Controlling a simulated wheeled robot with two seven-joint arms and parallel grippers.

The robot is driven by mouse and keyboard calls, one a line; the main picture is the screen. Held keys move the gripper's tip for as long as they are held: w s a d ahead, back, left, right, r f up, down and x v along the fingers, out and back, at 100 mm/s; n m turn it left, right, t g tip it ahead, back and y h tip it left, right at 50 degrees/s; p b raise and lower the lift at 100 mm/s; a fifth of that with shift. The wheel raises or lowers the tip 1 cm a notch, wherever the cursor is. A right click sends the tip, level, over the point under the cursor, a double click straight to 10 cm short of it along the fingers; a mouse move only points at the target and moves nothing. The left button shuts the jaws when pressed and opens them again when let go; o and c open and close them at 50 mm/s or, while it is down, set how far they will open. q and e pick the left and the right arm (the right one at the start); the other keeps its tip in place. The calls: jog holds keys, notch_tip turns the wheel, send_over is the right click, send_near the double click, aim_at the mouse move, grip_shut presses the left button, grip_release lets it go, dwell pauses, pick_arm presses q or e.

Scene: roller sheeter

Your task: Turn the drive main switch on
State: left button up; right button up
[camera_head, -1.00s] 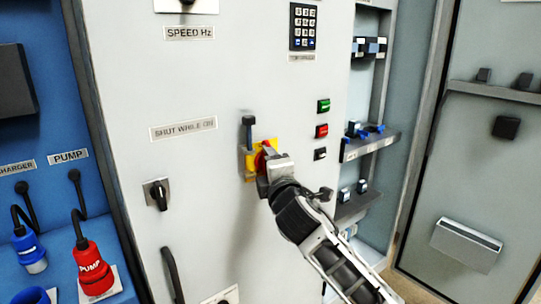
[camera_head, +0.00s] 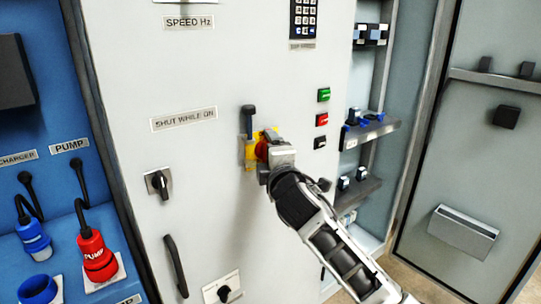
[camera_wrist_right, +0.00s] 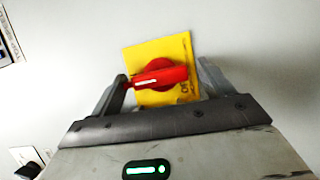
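The drive main switch has a yellow plate (camera_head: 250,153) with a red rotary handle (camera_head: 261,150) on the pale cabinet front. In the right wrist view the yellow plate (camera_wrist_right: 184,48) is tilted, and the red handle (camera_wrist_right: 160,77) lies nearly level across it. My right gripper (camera_head: 265,158) is at the switch and hides part of it in the head view. In the wrist view its fingers (camera_wrist_right: 165,85) are spread either side of the handle. The left finger is at or very near the handle's end; a gap shows on the right. My left gripper is not in view.
A black rotary knob (camera_head: 158,184) and a door handle (camera_head: 175,266) are left. Green (camera_head: 324,95) and red (camera_head: 321,119) buttons are right. A shelf (camera_head: 370,135) projects farther right.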

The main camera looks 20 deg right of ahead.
jog(key=s+b, duration=0.1)
jog(key=s, duration=1.5)
jog(key=shift+a+b, duration=0.4)
jog(key=s+a+f+m+g+y, duration=0.1)
jog(key=s+f+m+g+y, duration=0.2)
jog(key=f, duration=0.8)
jog(key=s+a+f+m+g, duration=0.1)
jog(key=s+f+m+g, duration=0.2)
jog(key=f, duration=0.8)
jog(key=s+f+m+g+y, duration=0.1)
jog(key=s+f+m, duration=0.7)
jog(key=s+f, duration=0.4)
jog(key=shift+f+m+g, duration=0.25)
jog(key=shift+m+g, duration=0.15)
